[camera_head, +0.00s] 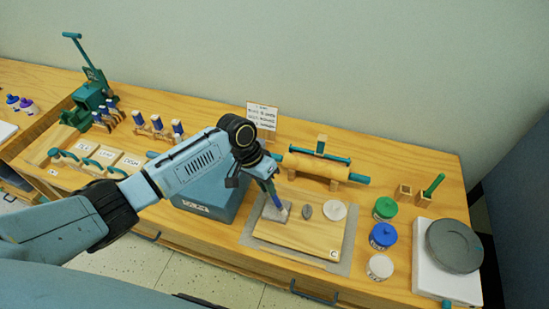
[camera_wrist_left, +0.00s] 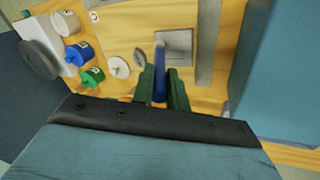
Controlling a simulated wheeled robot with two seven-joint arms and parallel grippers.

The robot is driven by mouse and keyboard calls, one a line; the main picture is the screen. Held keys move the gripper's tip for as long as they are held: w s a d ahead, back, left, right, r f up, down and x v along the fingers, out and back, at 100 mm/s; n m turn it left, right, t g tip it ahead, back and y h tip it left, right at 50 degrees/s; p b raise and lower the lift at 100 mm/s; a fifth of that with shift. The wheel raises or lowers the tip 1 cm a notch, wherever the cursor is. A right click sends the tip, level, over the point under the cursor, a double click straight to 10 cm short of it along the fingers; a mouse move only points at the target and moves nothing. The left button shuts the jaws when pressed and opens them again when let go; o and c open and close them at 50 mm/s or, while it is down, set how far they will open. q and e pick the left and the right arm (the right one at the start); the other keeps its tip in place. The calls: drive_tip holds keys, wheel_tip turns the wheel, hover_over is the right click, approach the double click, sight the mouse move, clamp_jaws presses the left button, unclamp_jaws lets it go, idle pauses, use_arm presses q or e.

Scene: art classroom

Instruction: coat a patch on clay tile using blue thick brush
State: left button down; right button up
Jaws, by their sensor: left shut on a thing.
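My left gripper (camera_head: 262,172) is shut on the blue brush (camera_head: 271,192) and holds it pointing down. The brush's lower end is over the grey clay tile (camera_head: 277,211), which lies at the left of a wooden board (camera_head: 296,234) marked C. I cannot tell whether the bristles touch the tile. In the left wrist view the blue brush (camera_wrist_left: 160,72) stands between the green fingers of the gripper (camera_wrist_left: 165,88). Its far end overlaps the left part of the tile (camera_wrist_left: 178,40). My right gripper is not in view.
A grey oval piece (camera_head: 307,211) and a white disc (camera_head: 335,210) lie right of the tile. Jars with green (camera_head: 385,208), blue (camera_head: 383,235) and white (camera_head: 380,266) lids stand further right, beside a dark round turntable (camera_head: 454,246). A rolling pin (camera_head: 315,166) lies behind the board.

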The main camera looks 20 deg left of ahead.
use_arm(q)
drive_tip(key=shift+a+p, duration=0.65)
drive_tip(key=shift+a, duration=2.5)
wheel_tip(320, 180, up, 8)
drive_tip(key=p, duration=0.4)
drive_tip(key=shift+w, duration=0.25)
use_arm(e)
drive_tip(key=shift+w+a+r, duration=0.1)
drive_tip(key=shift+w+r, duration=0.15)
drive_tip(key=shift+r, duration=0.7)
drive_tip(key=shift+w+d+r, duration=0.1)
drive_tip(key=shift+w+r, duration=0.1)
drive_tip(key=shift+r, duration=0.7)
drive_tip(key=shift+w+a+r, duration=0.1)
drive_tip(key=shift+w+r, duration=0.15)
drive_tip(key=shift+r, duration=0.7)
use_arm(q)
drive_tip(key=shift+d+f, duration=0.1)
